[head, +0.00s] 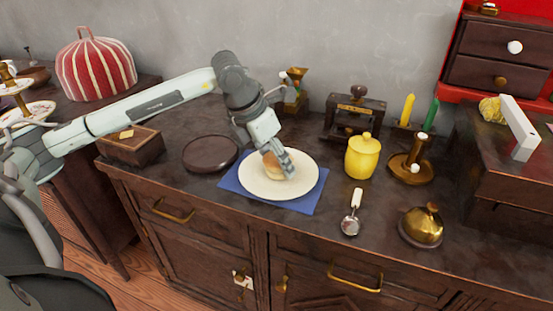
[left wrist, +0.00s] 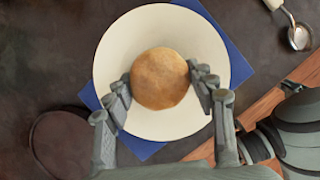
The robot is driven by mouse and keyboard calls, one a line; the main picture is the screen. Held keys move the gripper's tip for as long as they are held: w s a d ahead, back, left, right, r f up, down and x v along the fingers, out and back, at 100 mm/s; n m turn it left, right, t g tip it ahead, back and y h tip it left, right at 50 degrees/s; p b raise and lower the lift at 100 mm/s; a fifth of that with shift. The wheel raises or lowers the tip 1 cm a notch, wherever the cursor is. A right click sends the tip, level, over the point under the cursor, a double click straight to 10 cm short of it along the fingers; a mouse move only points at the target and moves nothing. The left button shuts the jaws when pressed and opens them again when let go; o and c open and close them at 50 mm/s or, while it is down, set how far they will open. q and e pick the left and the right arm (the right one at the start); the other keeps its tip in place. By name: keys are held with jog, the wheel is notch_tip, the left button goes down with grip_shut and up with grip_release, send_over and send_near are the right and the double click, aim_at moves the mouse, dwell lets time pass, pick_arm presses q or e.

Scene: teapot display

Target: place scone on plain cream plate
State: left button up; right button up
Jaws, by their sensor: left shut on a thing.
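The scone (left wrist: 160,78) is round and golden brown. In the left wrist view it sits between the two fingers of my left gripper (left wrist: 161,90), which is shut on it. The plain cream plate (left wrist: 112,60) lies beneath on a blue cloth. In the head view my left gripper (head: 277,168) reaches down over the cream plate (head: 300,165), and the scone (head: 270,167) is partly hidden behind the fingers. I cannot tell whether the scone touches the plate. My right gripper is not in view.
A dark round tray (head: 210,153) lies left of the blue cloth (head: 230,187). A yellow jar (head: 362,158) and a scoop (head: 351,222) stand and lie to the right. A brass bell (head: 422,227) is near the front edge. A wooden box (head: 130,148) is at left.

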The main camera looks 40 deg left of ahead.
pick_arm(q)
jog(key=shift+f, duration=0.1)
jog(key=o, duration=1.2)
jog(key=shift+c, duration=0.2)
jog(key=v, duration=1.2)
